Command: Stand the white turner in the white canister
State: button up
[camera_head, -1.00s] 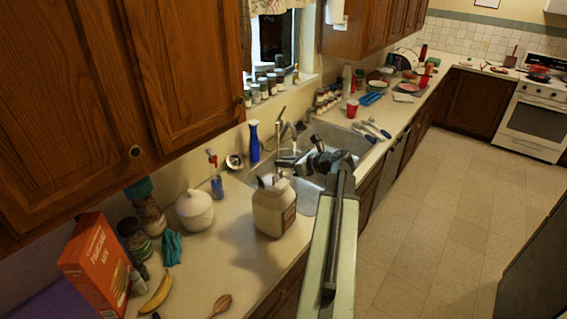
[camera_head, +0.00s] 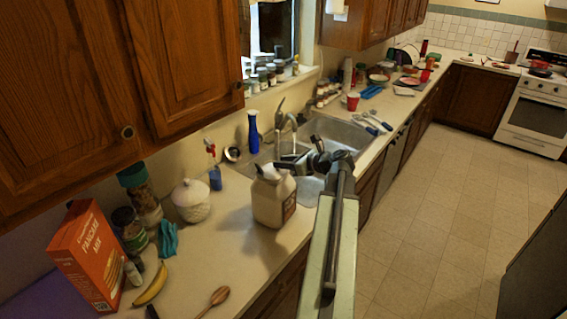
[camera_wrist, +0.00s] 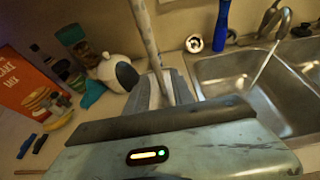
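The white canister (camera_head: 272,203) stands upright on the counter left of the sink, with a label on its right side. My gripper (camera_head: 283,164) is at the canister's top, over its right edge in the picture. In the wrist view, a pale rod, seemingly the white turner's handle (camera_wrist: 147,40), rises tilted from between my fingers (camera_wrist: 167,90), which look closed around it. The turner's lower end is hidden by my gripper body. I cannot tell whether it is inside the canister.
A white lidded jar (camera_head: 191,201), a pancake mix box (camera_head: 88,255), a banana (camera_head: 151,285) and a wooden spoon (camera_head: 215,300) are to the left. A blue bottle (camera_head: 253,133) and the sink (camera_head: 335,133) lie behind. Bare counter (camera_head: 225,255) is left of the canister.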

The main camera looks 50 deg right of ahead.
jog(key=shift+s, duration=0.1)
jog(key=p+v, duration=0.3)
jog(key=v, duration=0.4)
jog(key=shift+s+r, duration=0.2)
jog(key=shift+s, duration=0.05)
dwell(0.9)
